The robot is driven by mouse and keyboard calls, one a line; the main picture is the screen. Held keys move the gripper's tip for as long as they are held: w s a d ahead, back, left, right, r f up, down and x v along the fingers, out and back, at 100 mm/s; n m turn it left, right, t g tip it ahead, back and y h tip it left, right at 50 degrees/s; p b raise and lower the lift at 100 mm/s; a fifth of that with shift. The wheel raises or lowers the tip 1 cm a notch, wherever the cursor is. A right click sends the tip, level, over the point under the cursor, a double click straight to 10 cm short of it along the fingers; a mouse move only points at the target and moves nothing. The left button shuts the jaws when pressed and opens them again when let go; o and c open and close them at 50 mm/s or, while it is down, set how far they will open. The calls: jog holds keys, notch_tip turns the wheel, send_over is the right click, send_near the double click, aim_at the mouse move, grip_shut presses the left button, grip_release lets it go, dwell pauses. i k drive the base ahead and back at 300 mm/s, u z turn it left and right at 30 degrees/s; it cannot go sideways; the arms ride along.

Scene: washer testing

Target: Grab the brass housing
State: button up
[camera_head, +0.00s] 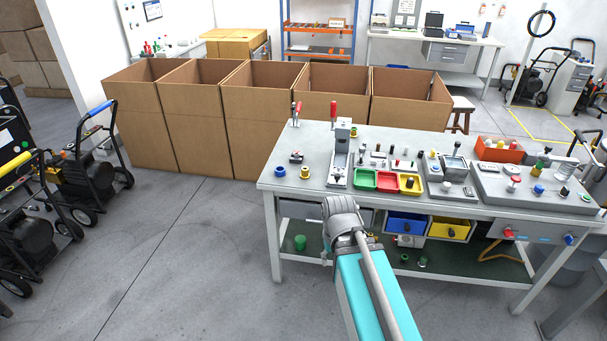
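A small brass-yellow ring-shaped part (305,172) stands on the left part of the grey workbench top (325,134), just right of a blue ring-shaped part (280,171). It looks like the brass housing, but it is too small to be sure. My arm (365,290) reaches up from the bottom of the view, and its grey joint (341,214) is in front of the bench's near edge, below and right of the brass part. The fingers of my gripper cannot be made out; they seem hidden behind the arm.
Green (357,181), red and yellow trays sit mid-bench beside a press fixture (340,160) with a tall column. Test devices and an orange bin (499,149) fill the right side. Cardboard boxes (257,133) stand behind. Floor to the left is clear up to the pressure washers (82,165).

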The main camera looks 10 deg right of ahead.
aim_at(305, 176)
jog(key=u, duration=0.05)
jog(key=i, duration=0.9)
jog(key=z, duration=0.05)
